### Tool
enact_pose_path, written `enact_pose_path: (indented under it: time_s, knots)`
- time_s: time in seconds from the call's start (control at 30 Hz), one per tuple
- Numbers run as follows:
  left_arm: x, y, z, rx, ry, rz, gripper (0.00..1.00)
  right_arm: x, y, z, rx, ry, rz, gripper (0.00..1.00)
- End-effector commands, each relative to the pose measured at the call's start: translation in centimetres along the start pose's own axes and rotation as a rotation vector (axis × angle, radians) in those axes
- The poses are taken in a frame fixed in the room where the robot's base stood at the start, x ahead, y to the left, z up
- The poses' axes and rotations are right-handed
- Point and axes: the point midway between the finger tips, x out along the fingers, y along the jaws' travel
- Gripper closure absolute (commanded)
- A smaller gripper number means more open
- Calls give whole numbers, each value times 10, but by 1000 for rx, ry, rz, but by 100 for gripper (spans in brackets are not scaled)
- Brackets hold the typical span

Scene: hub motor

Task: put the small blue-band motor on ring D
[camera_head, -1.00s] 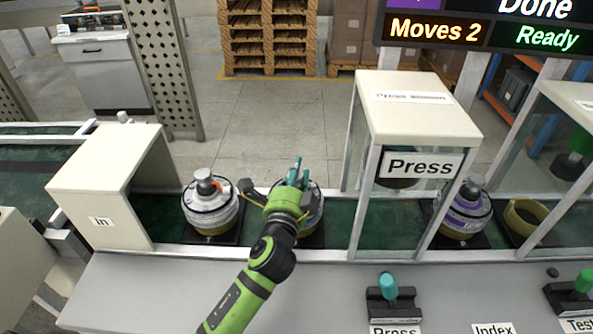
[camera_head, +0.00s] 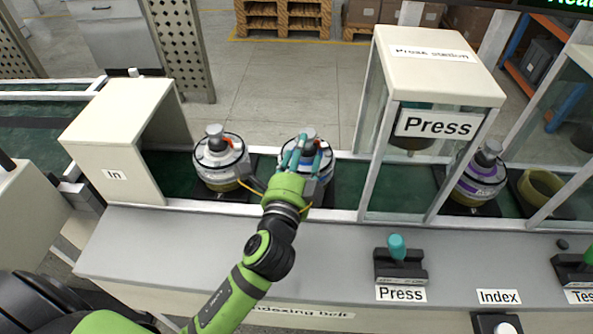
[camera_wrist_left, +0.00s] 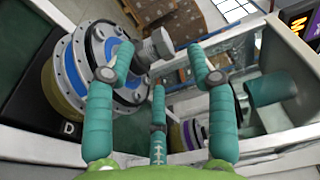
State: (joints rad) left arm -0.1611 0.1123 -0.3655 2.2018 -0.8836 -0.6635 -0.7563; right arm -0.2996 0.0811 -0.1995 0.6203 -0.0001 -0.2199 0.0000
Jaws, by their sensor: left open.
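The blue-band motor (camera_head: 325,163), a silver round motor with a shaft on top, sits in the belt row left of the press. In the left wrist view the motor (camera_wrist_left: 97,68) rests on an olive ring (camera_wrist_left: 68,95), on a dark carrier marked D (camera_wrist_left: 68,128). My left gripper (camera_head: 297,150) is open at the near side of the motor, partly covering it in the head view. Its teal fingers (camera_wrist_left: 160,75) are spread and hold nothing; one overlaps the motor's edge in the picture, and I cannot tell whether it touches. My right gripper is out of view.
An orange-marked motor (camera_head: 221,160) stands to the left. The Press station (camera_head: 440,65) stands to the right, then a purple-band motor (camera_head: 478,180) and an empty olive ring (camera_head: 540,188). A white rail (camera_head: 340,214) edges the belt.

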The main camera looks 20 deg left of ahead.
Motion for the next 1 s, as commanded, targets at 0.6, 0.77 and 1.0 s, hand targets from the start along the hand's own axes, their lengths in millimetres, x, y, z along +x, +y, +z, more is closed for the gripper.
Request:
enact_pose_path:
  time_s: [0.6,0.77,1.0]
  knots:
    - [-46,-1,0,-1,0,-1,45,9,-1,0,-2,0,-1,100]
    - [-46,0,0,-1,0,0,45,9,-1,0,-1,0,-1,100]
    - [-45,0,0,-1,0,0,45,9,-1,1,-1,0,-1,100]
